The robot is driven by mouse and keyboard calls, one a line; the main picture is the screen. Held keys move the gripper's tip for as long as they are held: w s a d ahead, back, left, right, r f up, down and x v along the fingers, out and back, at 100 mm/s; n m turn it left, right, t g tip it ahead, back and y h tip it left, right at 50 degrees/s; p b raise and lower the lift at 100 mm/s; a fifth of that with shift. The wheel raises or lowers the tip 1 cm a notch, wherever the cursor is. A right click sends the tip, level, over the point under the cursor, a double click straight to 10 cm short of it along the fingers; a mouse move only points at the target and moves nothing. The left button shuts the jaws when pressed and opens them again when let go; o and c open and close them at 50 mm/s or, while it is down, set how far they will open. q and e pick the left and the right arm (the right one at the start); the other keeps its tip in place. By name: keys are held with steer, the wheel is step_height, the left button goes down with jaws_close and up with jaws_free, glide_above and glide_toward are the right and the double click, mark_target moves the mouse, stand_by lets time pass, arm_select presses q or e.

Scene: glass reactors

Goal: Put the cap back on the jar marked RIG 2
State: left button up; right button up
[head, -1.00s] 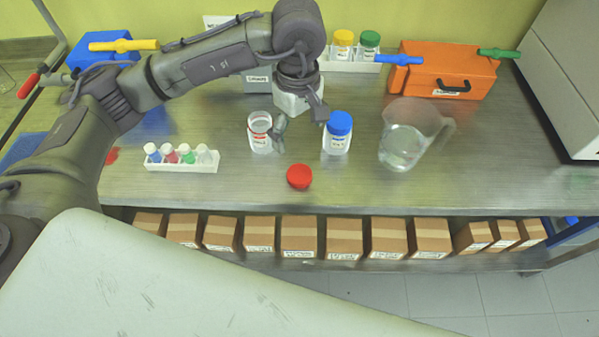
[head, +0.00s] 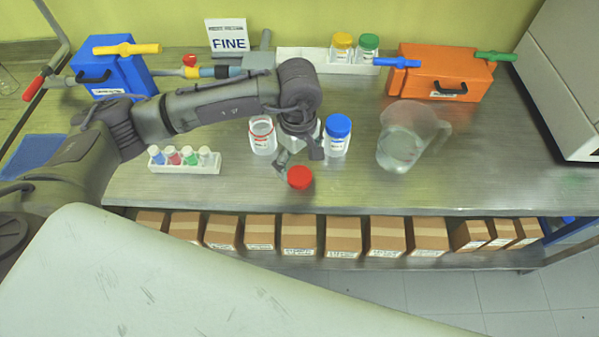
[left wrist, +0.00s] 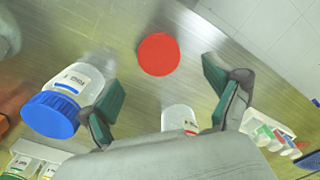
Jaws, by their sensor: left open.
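The red cap (head: 299,177) lies on the bench; it also shows in the left wrist view (left wrist: 158,54). An open white jar (head: 263,138) with a red ring at its neck stands behind and left of the cap; part of it shows in the left wrist view (left wrist: 178,118). A jar with a blue cap (head: 337,125) stands to the right. I cannot read which jar is RIG 2. My left gripper (head: 299,160) is open and empty, just behind and above the red cap, between the two jars. In the left wrist view the cap lies ahead of the fingers (left wrist: 162,88).
A rack of small vials (head: 185,167) stands at left, a glass beaker (head: 405,140) at right. Yellow- and green-capped jars sit in a white tray (head: 295,60) at the back. An orange case (head: 440,72) and a blue case (head: 113,76) stand at the back. The bench front is clear.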

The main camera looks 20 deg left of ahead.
mark_target(299, 175)
arm_select(q)
step_height(299, 175, down, 4)
steer(key=p, duration=0.3)
steer(key=shift+d+f, duration=0.15)
steer(key=shift+f, duration=0.45)
steer(key=c, duration=0.8)
